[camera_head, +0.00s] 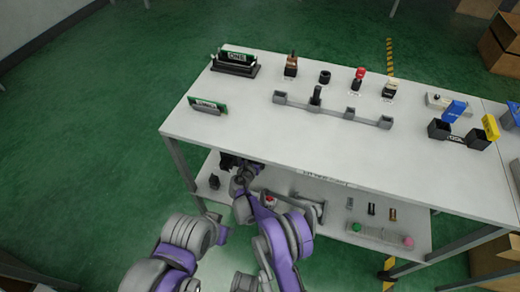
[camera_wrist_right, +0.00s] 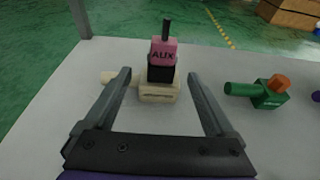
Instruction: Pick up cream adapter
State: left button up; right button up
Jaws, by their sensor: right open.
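The cream adapter (camera_wrist_right: 158,96) shows in the right wrist view as a pale block, with a cream cylindrical part reaching left behind a finger. A black block and a pink block marked AUX (camera_wrist_right: 163,50), topped by a dark rod, rise on or just behind it; I cannot tell which. My right gripper (camera_wrist_right: 160,80) is open, its two fingers pointing towards the adapter from either side in the picture. No contact is visible. In the head view I cannot clearly make out the adapter, and my arms cover part of the lower shelf. My left gripper cannot be made out.
A green adapter-like part (camera_wrist_right: 270,96) with an orange piece lies to the right, with bare surface between. In the head view, the white table (camera_head: 260,140) holds several fixtures, including a grey bar (camera_head: 335,112). Below is a lower shelf (camera_head: 325,218) with small parts.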

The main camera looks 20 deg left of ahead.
jog(key=x, duration=0.5)
jog(key=shift+w+d+f+b, duration=0.2)
jog(key=shift+w+b, duration=0.1)
jog(key=shift+b, duration=0.1)
jog(key=shift+c, duration=0.3)
grip_shut()
